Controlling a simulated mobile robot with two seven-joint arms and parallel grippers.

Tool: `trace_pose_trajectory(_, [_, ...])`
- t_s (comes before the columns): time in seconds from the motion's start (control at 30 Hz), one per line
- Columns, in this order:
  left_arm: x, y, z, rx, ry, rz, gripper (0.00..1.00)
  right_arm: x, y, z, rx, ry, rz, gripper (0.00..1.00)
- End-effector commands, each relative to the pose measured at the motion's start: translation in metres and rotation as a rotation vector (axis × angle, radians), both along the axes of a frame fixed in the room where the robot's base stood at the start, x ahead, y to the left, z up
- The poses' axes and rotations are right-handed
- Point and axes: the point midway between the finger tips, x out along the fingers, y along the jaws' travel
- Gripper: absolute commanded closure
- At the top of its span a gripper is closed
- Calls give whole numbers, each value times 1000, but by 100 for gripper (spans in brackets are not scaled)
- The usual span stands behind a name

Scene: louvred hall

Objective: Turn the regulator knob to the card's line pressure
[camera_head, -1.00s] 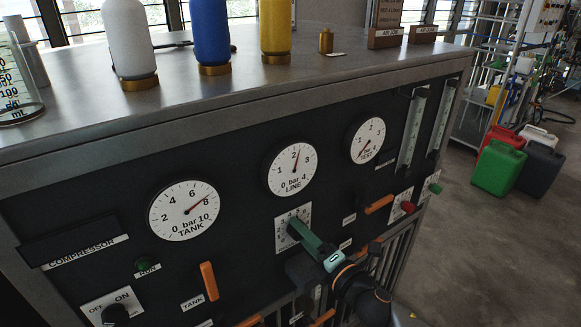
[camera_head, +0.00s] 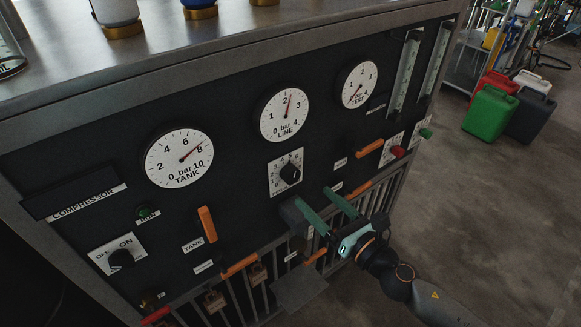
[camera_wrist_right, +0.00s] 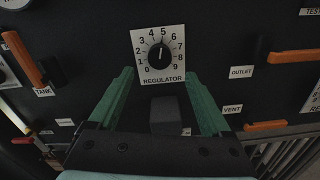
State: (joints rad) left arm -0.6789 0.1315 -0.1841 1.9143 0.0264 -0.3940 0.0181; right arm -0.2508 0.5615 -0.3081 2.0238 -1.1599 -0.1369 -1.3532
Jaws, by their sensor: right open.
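The regulator knob (camera_head: 290,173) is a round black knob on a white square dial plate on the dark panel. In the right wrist view the knob (camera_wrist_right: 159,54) has its white mark pointing up, close to the 5. The LINE gauge (camera_head: 284,115) above it has its red needle a little past 2 bar. My right gripper (camera_head: 313,196) is open and empty, below and in front of the knob, apart from it. In the wrist view its green fingers stand either side, below the dial. My left gripper is not in view. The card's text is not in view now.
The TANK gauge (camera_head: 179,158) reads near 8 and the TEST gauge (camera_head: 356,85) near 0. Orange levers flank the knob, including the tank lever (camera_head: 207,224) and outlet lever (camera_head: 369,148). A red knob (camera_head: 398,151) sits at right. Jerrycans (camera_head: 490,113) stand on the floor.

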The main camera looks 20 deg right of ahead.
Motion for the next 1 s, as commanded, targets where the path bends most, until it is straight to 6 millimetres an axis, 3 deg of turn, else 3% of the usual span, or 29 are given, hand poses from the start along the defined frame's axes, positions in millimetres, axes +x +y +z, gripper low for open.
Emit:
trace_pose_trajectory(0.1, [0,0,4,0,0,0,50,-12,-4,1,-152,-45,1,18])
trace_pose_trajectory(0.27, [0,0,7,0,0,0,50,-8,-3,2,-197,-63,2,18])
trace_pose_trajectory(0.9, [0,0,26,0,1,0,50,71,26,2,-190,-63,1,18])
trace_pose_trajectory(1.0, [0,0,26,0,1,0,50,73,27,0,-191,-60,2,18])
